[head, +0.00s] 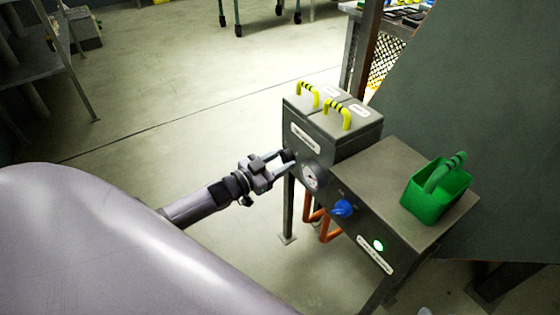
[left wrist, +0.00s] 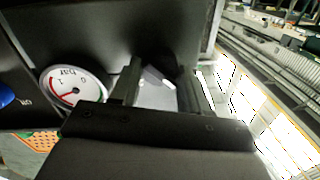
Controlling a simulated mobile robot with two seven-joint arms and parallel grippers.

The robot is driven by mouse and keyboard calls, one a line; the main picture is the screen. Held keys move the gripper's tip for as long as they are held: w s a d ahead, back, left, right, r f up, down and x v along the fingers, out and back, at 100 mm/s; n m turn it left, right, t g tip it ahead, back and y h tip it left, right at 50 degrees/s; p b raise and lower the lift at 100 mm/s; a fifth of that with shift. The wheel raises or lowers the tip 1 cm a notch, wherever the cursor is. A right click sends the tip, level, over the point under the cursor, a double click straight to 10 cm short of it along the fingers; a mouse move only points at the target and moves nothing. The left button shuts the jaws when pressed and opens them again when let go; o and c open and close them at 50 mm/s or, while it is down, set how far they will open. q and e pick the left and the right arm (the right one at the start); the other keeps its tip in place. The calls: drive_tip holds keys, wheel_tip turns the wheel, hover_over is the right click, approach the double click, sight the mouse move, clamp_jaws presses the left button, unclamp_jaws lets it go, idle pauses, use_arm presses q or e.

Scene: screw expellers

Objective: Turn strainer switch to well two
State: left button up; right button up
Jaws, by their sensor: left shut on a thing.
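The grey strainer unit (head: 352,140) has two lids with yellow-and-black handles and a label on its front. My left gripper (head: 280,164) is at the left part of that front, shut on a small dark switch (head: 289,155). In the left wrist view, my left gripper's fingers (left wrist: 158,92) stand on either side of the switch, which is mostly hidden; its pointing direction cannot be told. My right gripper is not in view.
A round bar gauge (head: 310,177) sits right of the gripper; it also shows in the left wrist view (left wrist: 72,87). A blue knob (head: 344,208), a lit green button (head: 378,245) and a green basket (head: 437,192) are further right. Floor left of the unit is clear.

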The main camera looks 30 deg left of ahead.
use_arm(q)
drive_tip(key=shift+f+m, duration=0.1)
drive_tip(key=shift+m, duration=0.3)
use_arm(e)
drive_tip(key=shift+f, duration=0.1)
use_arm(q)
drive_tip(key=m+b, duration=0.2)
drive_tip(key=m, duration=0.3)
drive_tip(key=m+h+b, duration=0.1)
drive_tip(key=m+b, duration=0.1)
drive_tip(key=m, duration=0.4)
drive_tip(key=m+b, duration=0.2)
drive_tip(key=m, duration=0.4)
drive_tip(key=shift+f, duration=0.25)
drive_tip(key=shift+m+h+b, duration=0.35)
drive_tip(key=shift+m+h, duration=0.05)
drive_tip(key=shift+m, duration=0.3)
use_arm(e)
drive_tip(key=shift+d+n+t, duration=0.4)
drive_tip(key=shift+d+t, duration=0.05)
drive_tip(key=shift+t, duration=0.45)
use_arm(q)
drive_tip(key=shift+a, duration=0.1)
drive_tip(key=o, duration=1)
drive_tip(key=shift+r, duration=0.1)
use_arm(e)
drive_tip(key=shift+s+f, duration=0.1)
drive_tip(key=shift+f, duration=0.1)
